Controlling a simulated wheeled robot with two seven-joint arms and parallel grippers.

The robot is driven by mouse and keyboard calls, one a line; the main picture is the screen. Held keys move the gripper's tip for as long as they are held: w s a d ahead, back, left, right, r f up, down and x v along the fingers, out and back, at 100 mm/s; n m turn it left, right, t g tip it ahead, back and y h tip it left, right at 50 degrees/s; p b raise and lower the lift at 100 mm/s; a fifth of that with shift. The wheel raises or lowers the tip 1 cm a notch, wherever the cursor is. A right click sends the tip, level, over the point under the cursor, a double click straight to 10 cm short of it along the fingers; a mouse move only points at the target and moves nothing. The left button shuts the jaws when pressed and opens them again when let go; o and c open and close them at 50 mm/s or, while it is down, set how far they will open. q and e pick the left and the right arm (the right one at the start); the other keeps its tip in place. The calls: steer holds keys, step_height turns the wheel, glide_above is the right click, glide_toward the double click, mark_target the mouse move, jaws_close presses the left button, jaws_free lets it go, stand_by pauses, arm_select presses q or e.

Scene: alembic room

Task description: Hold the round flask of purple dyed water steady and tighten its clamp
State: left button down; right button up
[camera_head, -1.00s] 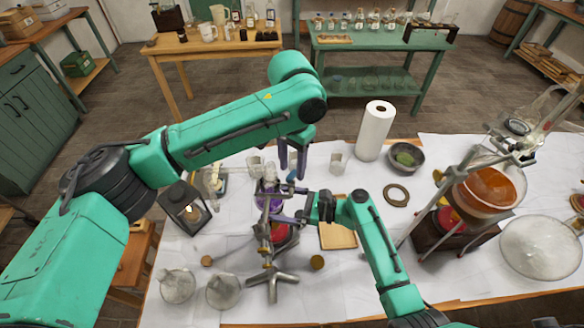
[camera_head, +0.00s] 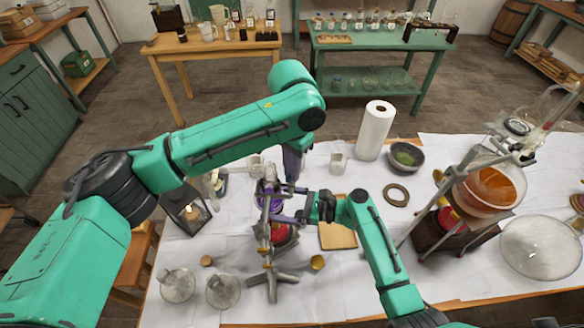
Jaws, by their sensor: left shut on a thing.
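The round flask of purple water (camera_head: 273,203) stands on the metal stand at the table's middle, partly hidden by the stand's rod and clamp (camera_head: 264,188). My left arm reaches over from the left and its gripper (camera_head: 282,188) points down at the flask's neck, shut on the flask; the exact contact is small and partly hidden. My right gripper (camera_head: 292,216) reaches in from the right, its fingers beside the flask and clamp. Whether the right fingers are open or shut on the clamp is too small to tell.
The stand's tripod foot (camera_head: 270,284) is in front. Two glass vessels (camera_head: 222,291) (camera_head: 178,285) stand front left, a lantern (camera_head: 189,212) behind them. An orange flask (camera_head: 487,192) stands right.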

arm_select(q)
steer(key=shift+d+r+m, duration=0.1)
steer(key=shift+m, duration=2.9)
arm_select(e)
steer(key=shift+r, duration=0.2)
steer(key=shift+a, duration=0.1)
arm_select(q)
steer(key=c, duration=0.9)
jaws_free()
arm_select(e)
steer(key=shift+w, duration=0.1)
arm_select(q)
step_height(320, 180, up, 12)
steer(key=shift+d+f, duration=0.1)
